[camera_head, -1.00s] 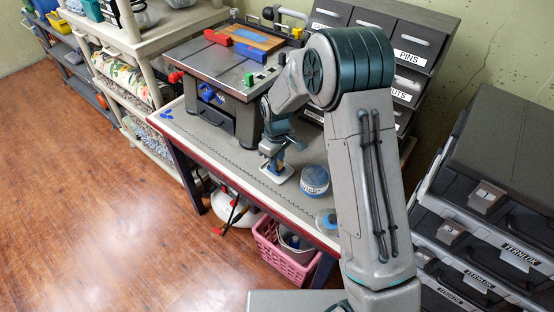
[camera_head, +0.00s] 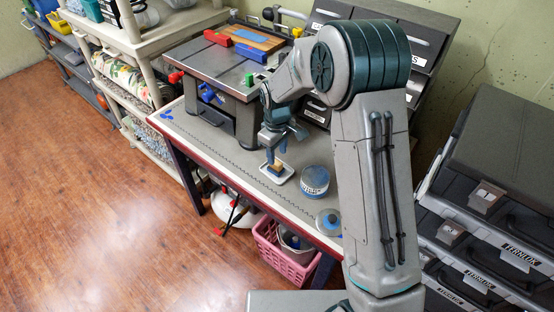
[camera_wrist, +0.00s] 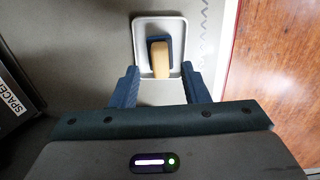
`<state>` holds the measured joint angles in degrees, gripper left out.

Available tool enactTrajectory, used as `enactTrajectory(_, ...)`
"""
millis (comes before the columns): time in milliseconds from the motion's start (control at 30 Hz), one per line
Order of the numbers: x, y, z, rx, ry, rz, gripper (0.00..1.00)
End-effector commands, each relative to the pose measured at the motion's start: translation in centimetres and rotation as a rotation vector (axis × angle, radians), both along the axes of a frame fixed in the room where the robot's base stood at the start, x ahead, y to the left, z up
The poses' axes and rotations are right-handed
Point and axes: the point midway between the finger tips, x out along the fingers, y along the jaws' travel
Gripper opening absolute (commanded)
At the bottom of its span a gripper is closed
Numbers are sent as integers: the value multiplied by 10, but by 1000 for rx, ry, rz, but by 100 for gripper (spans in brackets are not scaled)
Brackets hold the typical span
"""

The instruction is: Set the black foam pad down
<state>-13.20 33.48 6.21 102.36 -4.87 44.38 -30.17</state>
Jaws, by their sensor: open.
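A small dark pad (camera_wrist: 159,38) with a tan block on or against it sits in a shallow white tray (camera_wrist: 141,28) in the wrist view. The pad looks dark blue to black, and I cannot tell whether it is foam. In the head view the tan block (camera_head: 271,168) shows on the white tray (camera_head: 287,177), on the workbench. My gripper (camera_head: 278,149) is just above the tray. In the wrist view my gripper (camera_wrist: 160,70) is open, its blue fingers apart on either side of the tan block, holding nothing.
A round labelled tin (camera_head: 315,181) and a blue round item (camera_head: 328,220) stand right of the tray. A machine table (camera_head: 225,70) is behind it. Labelled drawers (camera_head: 420,45) stand at the back. The workbench's front edge (camera_head: 225,190) is close to the tray.

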Motion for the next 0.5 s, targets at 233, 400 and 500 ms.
enactTrajectory(233, 0, 0, 52, 1, -3, -1, 41)
enactTrajectory(400, 0, 0, 72, 1, -2, 0, 41)
enactTrajectory(500, 0, 0, 77, 0, 0, 0, 41)
